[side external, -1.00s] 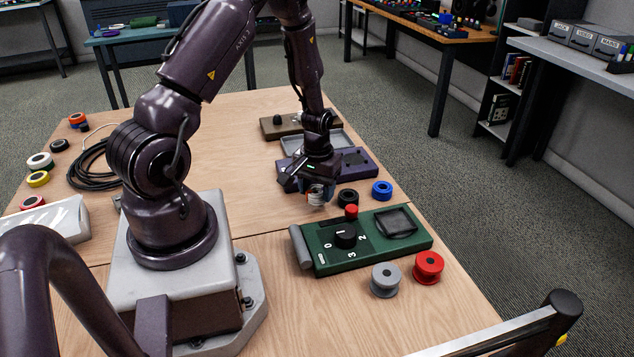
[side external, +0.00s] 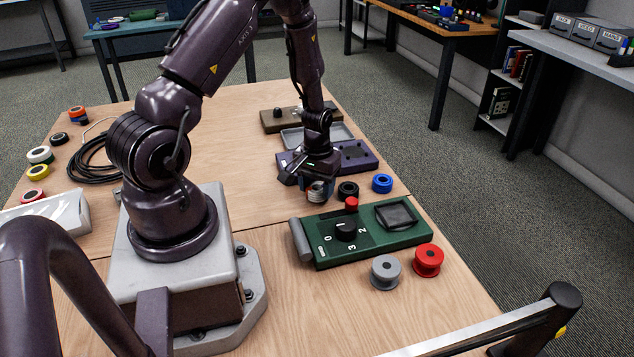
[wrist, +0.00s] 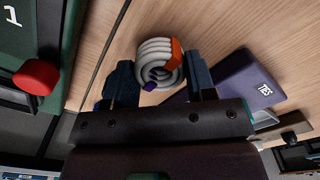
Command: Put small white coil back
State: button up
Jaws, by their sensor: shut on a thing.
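The small white coil (wrist: 155,52) is a round bundle of white cable with an orange tab and a small purple piece on it. My gripper (wrist: 160,82) is shut on it, with one dark finger on each side in the wrist view. In the side external view my gripper (side external: 316,188) points down, low over the table, and the coil (side external: 316,191) shows between its fingers. I cannot tell whether the coil touches the table.
A black spool (side external: 348,191) and a blue spool (side external: 382,184) stand just right of my gripper. A green box (side external: 320,250) with a dial and red button is in front. A purple box (side external: 363,160) is behind. Grey (side external: 386,278) and red (side external: 428,266) spools stand nearer the camera.

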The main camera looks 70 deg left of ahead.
jog(key=shift+f, duration=0.25)
jog(key=o, duration=1.4)
jog(key=shift+o, duration=0.2)
jog(key=shift+r, duration=3.55)
jog(key=s+d+r+m+t, duration=0.2)
jog(key=s+d+r+m, duration=0.2)
jog(key=d+r, duration=0.6)
jog(key=s+d+r+m+t, duration=0.3)
jog(key=d+r, duration=0.6)
jog(key=r, duration=0.7)
jog(key=shift+s+d+r+m+t, duration=0.35)
jog(key=shift+s+m, duration=0.2)
jog(key=shift+m, duration=0.55)
